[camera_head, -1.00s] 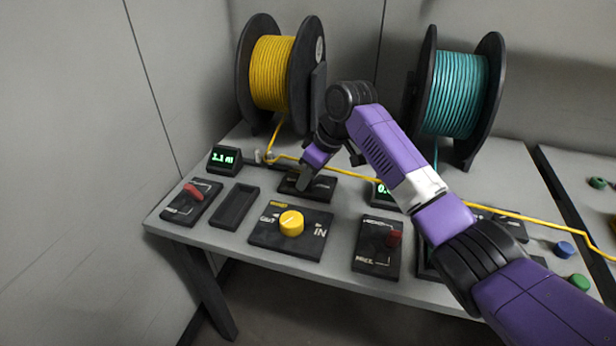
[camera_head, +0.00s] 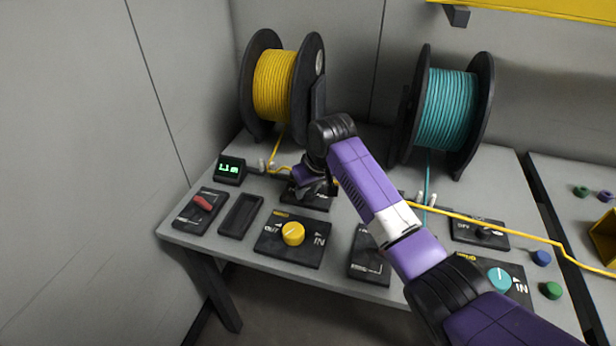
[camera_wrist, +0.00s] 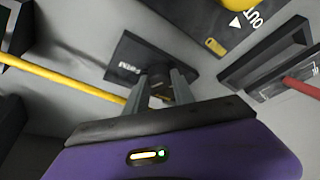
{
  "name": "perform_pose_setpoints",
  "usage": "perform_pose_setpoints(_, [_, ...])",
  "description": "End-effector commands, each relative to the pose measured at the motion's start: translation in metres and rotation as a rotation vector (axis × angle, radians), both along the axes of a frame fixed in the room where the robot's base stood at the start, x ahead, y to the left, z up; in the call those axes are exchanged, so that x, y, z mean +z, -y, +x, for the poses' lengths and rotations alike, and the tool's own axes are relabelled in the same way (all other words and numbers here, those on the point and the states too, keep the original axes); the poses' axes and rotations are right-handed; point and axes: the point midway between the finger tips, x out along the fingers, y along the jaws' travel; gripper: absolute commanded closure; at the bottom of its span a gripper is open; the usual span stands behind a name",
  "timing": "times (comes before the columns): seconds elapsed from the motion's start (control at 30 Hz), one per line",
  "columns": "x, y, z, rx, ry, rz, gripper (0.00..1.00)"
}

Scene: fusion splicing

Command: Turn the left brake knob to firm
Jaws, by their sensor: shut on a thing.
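The left brake knob (camera_wrist: 158,70) is a small dark knob on a black plate (camera_wrist: 125,58) with white lettering. In the head view this plate (camera_head: 320,203) lies behind the yellow-knob panel and is partly covered by my gripper (camera_head: 311,192). In the wrist view, my gripper (camera_wrist: 164,84) comes down with its two grey fingers on either side of the knob, shut on it. The knob's pointer and most of the plate's markings are hidden by the fingers, so its setting cannot be read.
A yellow cable (camera_head: 470,217) crosses right from the yellow spool (camera_head: 274,86). A teal spool (camera_head: 446,108) stands right.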

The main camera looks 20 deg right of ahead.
Motion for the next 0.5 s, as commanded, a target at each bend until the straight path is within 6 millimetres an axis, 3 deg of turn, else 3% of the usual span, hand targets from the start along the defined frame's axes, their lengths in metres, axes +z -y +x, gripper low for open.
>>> perform_pose_setpoints(0.5, [0.0019, -0.0044, 0.0000, -0.423, -0.001, 0.001, 1.00])
